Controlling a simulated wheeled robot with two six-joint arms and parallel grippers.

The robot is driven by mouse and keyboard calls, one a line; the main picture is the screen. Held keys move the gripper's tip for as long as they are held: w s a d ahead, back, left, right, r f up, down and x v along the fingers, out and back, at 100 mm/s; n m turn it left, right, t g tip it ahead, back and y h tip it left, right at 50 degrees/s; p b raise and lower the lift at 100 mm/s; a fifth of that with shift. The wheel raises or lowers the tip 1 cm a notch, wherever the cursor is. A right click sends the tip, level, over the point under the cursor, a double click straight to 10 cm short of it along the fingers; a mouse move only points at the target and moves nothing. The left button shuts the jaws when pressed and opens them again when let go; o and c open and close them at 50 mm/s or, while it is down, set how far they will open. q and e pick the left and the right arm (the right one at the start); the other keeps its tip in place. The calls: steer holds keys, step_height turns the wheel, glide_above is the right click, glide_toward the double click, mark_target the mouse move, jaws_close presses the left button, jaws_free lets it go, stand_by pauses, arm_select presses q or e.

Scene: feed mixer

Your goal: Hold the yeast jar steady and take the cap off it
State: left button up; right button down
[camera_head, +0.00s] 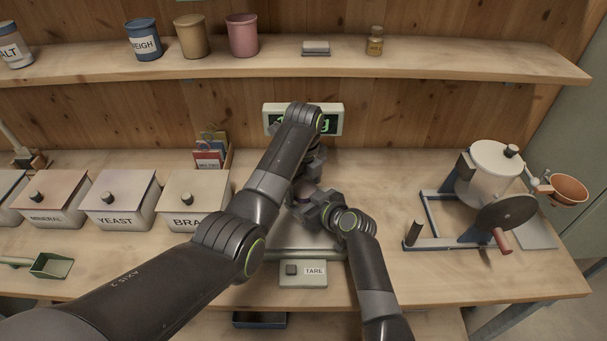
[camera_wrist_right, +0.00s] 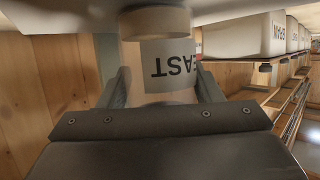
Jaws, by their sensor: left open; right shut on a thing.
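The yeast jar (camera_wrist_right: 168,60) shows in the right wrist view, its label reading upside down there as "EAST" with the first letter hidden. My right gripper's two fingers (camera_wrist_right: 165,88) stand on either side of it, shut on the jar. A pale round end (camera_wrist_right: 155,22) shows above the label in that picture; I cannot tell if it is cap or base. In the head view my left gripper (camera_head: 304,184) is open and points down above the jar. My right gripper (camera_head: 312,213) comes in from the right, below it. The arms hide most of the jar and cap there.
The scale's plate (camera_head: 285,236) and TARE panel (camera_head: 303,273) lie at the grippers, its display (camera_head: 333,120) behind. Lidded bins, including the yeast bin (camera_head: 119,202), line the left. A hand-cranked mill (camera_head: 490,175) stands right. A shelf (camera_head: 290,64) runs above. Bench between scale and mill is clear.

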arm_select(q)
steer(key=shift+f, duration=0.2)
steer(key=shift+c, duration=0.5)
steer(key=c, duration=0.9)
steer(key=n, duration=0.6)
steer(key=shift+r+n, duration=0.1)
steer(key=shift+n, duration=0.3)
steer(key=o, duration=1.1)
